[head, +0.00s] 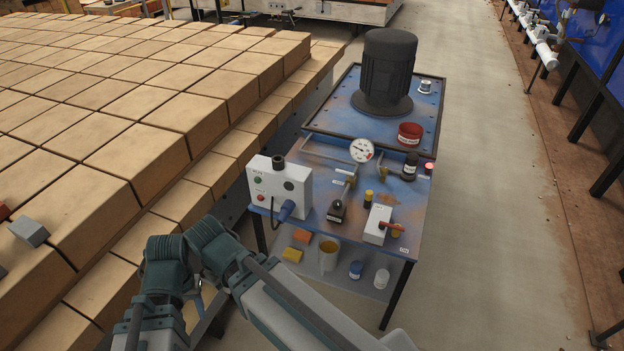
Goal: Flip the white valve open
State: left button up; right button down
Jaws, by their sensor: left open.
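A blue bench (330,170) carries several fittings. A white block with a red lever (378,224) stands at its front right; the lever points right. A small lever-like fitting with a black end (337,210) lies left of it, below the round gauge (361,150). I cannot tell for certain which one is the white valve. My left gripper (205,297) is low at the bottom, partly hidden by my arm links, open, empty and well apart from the bench. My right gripper is not in view.
A white control box (280,187) with a blue plug stands at the bench's left. Stacked bricks (110,150) fill the left. A mug (328,254) is on the lower shelf. The floor at right is clear.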

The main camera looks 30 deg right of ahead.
aim_at(351, 174)
jog(key=z, duration=0.4)
jog(key=l+z, duration=0.15)
jog(key=z, duration=0.65)
jog(key=i+l+u, duration=0.1)
jog(key=i+u, duration=0.15)
jog(key=u, duration=0.15)
jog(key=i+l+u, duration=0.15)
jog(key=u, duration=0.2)
jog(key=i+l+u, duration=0.25)
jog(key=u, duration=0.15)
